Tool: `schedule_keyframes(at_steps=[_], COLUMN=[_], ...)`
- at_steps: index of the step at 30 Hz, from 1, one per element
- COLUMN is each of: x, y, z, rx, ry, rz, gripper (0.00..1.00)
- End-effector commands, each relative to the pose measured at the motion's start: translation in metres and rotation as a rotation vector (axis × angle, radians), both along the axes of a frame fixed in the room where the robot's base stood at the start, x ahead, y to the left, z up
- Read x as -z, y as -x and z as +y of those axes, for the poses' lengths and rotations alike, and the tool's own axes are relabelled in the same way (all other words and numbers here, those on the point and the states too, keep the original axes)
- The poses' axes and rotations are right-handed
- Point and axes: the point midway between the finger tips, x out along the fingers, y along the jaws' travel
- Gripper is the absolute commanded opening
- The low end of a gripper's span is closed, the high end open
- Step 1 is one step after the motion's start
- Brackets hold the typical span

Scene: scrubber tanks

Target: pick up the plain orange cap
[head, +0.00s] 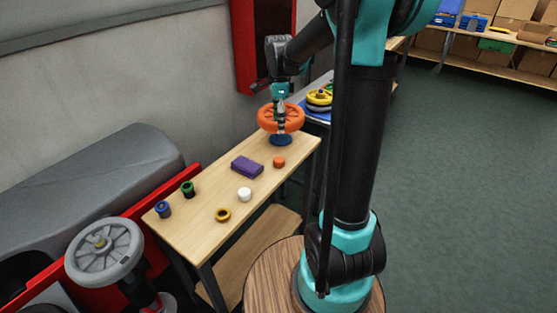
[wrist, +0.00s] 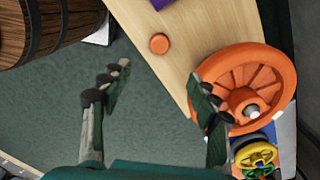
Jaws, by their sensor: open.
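The plain orange cap (head: 279,162) is a small round disc on the wooden bench, near its right edge. It also shows in the wrist view (wrist: 159,43), at the upper middle, beyond the fingertips. My gripper (head: 281,118) is over the far end of the bench, overlapping the large orange handwheel in the head view. In the wrist view my gripper (wrist: 160,84) has its fingers wide apart with nothing between them. The cap is apart from both fingers.
The orange handwheel (head: 265,118) stands on a blue base (head: 281,141); its rim lies behind my right finger in the wrist view.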

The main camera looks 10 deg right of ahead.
Motion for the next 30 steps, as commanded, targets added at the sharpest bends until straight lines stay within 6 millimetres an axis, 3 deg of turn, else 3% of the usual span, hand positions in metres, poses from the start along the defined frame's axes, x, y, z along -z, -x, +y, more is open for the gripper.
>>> schedule_keyframes(at_steps=[15, 30], x=[0.092, 0.140], y=[0.000, -0.001], z=[0.000, -0.001], rx=[-0.001, -0.001], ry=[0.000, 0.000], rz=[-0.001, -0.001], gripper=[0.61, 0.61])
